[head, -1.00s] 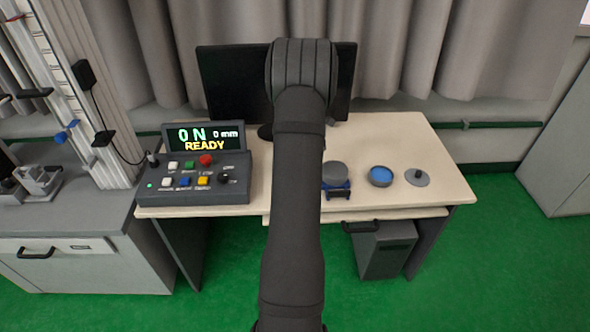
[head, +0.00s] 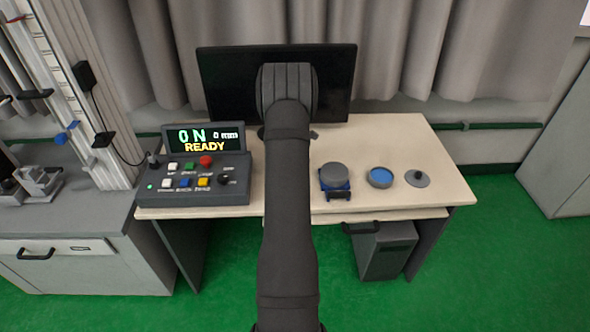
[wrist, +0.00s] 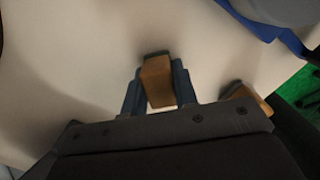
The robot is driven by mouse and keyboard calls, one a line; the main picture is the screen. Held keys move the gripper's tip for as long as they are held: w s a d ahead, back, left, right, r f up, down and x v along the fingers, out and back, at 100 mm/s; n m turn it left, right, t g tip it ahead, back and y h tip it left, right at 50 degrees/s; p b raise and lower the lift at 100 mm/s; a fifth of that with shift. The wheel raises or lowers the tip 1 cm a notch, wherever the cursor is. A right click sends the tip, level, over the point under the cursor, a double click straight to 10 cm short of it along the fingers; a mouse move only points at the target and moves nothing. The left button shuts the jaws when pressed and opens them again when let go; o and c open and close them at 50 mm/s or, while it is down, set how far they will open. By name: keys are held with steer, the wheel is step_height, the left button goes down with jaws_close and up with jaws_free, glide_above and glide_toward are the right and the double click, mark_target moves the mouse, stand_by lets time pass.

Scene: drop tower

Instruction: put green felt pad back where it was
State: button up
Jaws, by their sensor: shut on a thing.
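In the wrist view, my gripper (wrist: 160,85) is shut on a small brown block with a dark green far edge (wrist: 155,53). The green edge may be the green felt pad, but only a thin strip of it shows. The block is held between the two blue-grey fingers, over the pale tabletop. I cannot tell whether it touches the table. In the head view, my arm hides the gripper and what it holds.
A second brown piece (wrist: 246,101) lies right of the fingers. The desk (head: 440,190) bears a control box (head: 195,190), a monitor (head: 335,75), a grey round on a blue stand (head: 334,174), a blue-faced disc (head: 380,177) and a knobbed grey disc (head: 417,179).

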steer(key=shift+f, duration=0.15)
steer(key=o, duration=1)
steer(key=r, duration=0.8)
steer(key=s+a+r, duration=0.1)
steer(key=r, duration=0.3)
steer(key=shift+r, duration=0.15)
